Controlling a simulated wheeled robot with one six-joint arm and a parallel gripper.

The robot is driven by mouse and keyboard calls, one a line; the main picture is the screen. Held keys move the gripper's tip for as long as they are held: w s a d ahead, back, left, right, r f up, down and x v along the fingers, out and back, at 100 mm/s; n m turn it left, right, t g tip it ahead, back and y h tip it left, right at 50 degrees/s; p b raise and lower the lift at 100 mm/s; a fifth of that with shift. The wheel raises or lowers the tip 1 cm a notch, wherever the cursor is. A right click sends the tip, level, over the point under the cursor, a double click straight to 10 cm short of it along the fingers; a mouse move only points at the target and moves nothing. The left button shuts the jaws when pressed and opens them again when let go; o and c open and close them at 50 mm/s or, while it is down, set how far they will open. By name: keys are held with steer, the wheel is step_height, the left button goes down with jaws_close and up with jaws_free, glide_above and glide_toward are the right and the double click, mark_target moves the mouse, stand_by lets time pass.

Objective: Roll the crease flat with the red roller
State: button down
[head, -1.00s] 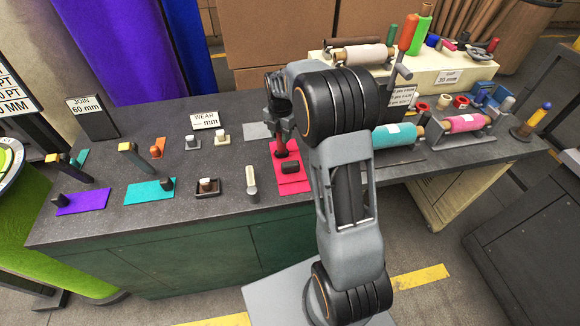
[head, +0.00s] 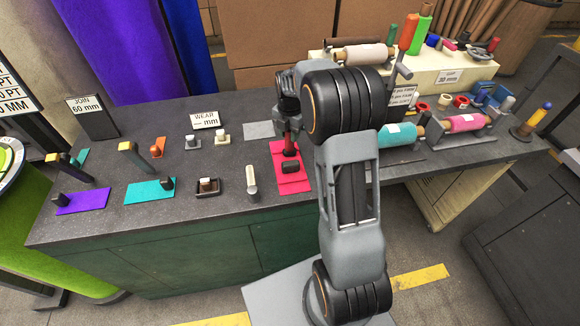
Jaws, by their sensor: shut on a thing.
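My gripper (head: 289,124) points down over the far half of the red felt piece (head: 294,186), which lies flat on the dark bench. The gripper is shut on the red roller (head: 290,147), whose dark red handle shows below the jaws. The roller's lower end is at the felt or just above it; I cannot tell which.
A grey square (head: 259,130) lies left of the gripper. A pale upright tool (head: 252,182) stands left of the felt. A teal roll (head: 397,136) and a pink roll (head: 465,123) lie to the right. The bench front edge is close to the felt.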

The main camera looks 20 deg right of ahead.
steer(key=shift+d, duration=0.15)
steer(key=shift+s+d, duration=0.25)
steer(key=shift+d, duration=0.8)
steer(key=shift+a, duration=0.1)
steer(key=shift+w+a, duration=0.2)
steer(key=shift+a, duration=0.7)
steer(key=shift+a+f, duration=0.1)
steer(key=shift+a, duration=0.05)
steer(key=shift+a+f, duration=0.1)
